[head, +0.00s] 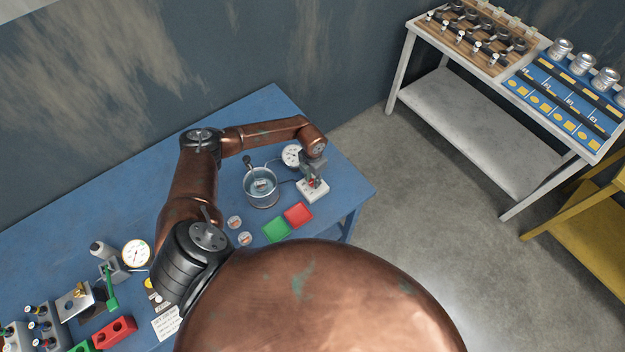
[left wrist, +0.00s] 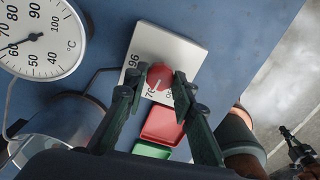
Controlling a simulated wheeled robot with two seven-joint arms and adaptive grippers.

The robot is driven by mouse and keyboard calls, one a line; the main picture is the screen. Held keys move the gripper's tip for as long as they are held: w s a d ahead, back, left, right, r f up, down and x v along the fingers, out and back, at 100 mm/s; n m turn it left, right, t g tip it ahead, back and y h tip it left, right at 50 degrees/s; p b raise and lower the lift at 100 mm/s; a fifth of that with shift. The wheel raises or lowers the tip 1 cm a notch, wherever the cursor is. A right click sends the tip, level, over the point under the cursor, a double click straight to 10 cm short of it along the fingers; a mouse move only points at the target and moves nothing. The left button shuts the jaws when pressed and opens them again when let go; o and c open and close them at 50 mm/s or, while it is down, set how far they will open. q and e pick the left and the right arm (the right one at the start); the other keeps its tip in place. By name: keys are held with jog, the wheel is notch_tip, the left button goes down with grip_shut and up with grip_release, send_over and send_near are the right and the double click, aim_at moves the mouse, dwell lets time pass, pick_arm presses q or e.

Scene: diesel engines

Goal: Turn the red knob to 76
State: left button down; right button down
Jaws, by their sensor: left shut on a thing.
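The red knob (left wrist: 159,76) sits on a white box (left wrist: 178,46) with printed numbers, among them 96 and 76. A pale line on the knob points toward the lower side, near the 76; its exact setting is hard to read. My left gripper (left wrist: 158,80) has its two fingers closed on either side of the knob. In the head view my left gripper (head: 313,181) comes down on the white box (head: 317,193) near the right end of the blue table. A round °C dial (left wrist: 40,35) has its needle near 60. My right gripper is out of view.
A metal pot (head: 261,200) stands left of the white box, and the dial (head: 291,155) stands behind it. A red tray (head: 298,215) and a green tray (head: 277,230) lie in front. Another gauge (head: 136,254) and fittings crowd the table's left part.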

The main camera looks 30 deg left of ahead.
aim_at(312, 181)
pick_arm(q)
jog(key=shift+n, duration=0.5)
jog(key=shift+f, duration=0.1)
jog(key=c, duration=1.6)
grip_release()
notch_tip(312, 181, up, 12)
jog(key=shift+d, duration=0.1)
